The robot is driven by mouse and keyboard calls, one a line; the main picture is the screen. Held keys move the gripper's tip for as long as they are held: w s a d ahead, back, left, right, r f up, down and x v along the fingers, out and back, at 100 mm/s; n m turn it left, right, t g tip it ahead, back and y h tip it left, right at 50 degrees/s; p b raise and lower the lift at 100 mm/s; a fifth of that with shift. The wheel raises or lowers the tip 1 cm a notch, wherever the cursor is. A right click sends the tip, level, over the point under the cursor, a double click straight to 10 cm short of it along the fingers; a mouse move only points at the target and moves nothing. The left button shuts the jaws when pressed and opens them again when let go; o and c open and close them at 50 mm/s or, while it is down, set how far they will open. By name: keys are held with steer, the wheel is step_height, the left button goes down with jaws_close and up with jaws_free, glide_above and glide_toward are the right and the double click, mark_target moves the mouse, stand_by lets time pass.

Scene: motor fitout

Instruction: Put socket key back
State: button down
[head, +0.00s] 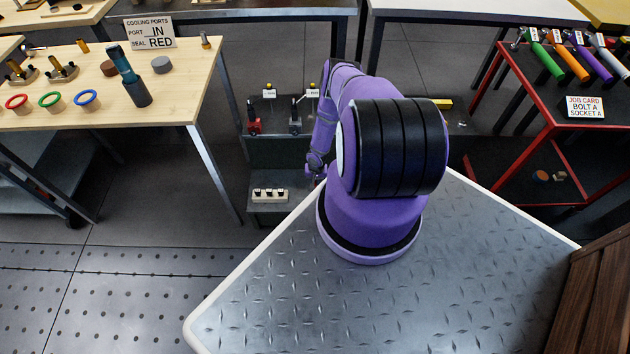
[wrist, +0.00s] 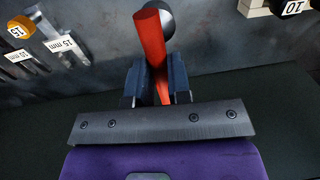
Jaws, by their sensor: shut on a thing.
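My gripper (wrist: 155,88) is shut on a red bar-shaped handle (wrist: 150,38) in the wrist view. A dark round end (wrist: 160,16) shows at the handle's far end, close to a dark grey surface. I cannot tell whether they touch, or whether this is the socket key. In the head view the fingertips are hidden; my arm reaches toward a dark bench (head: 275,152) at the back. Handled tools in green (head: 545,59), orange (head: 568,61), purple (head: 592,63) and grey (head: 610,60) lie on the red cart (head: 527,92) at right.
Labels reading 15 mm (wrist: 62,48) are on small parts on the dark surface. A job card (head: 585,107) reads BOLT A, SOCKET A. A wooden table (head: 130,100) stands left; open floor (head: 110,290) lies in front of it.

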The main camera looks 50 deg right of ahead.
steer(key=c, duration=1.1)
jaws_free()
steer(key=shift+o, duration=0.2)
steer(key=shift+r, duration=0.1)
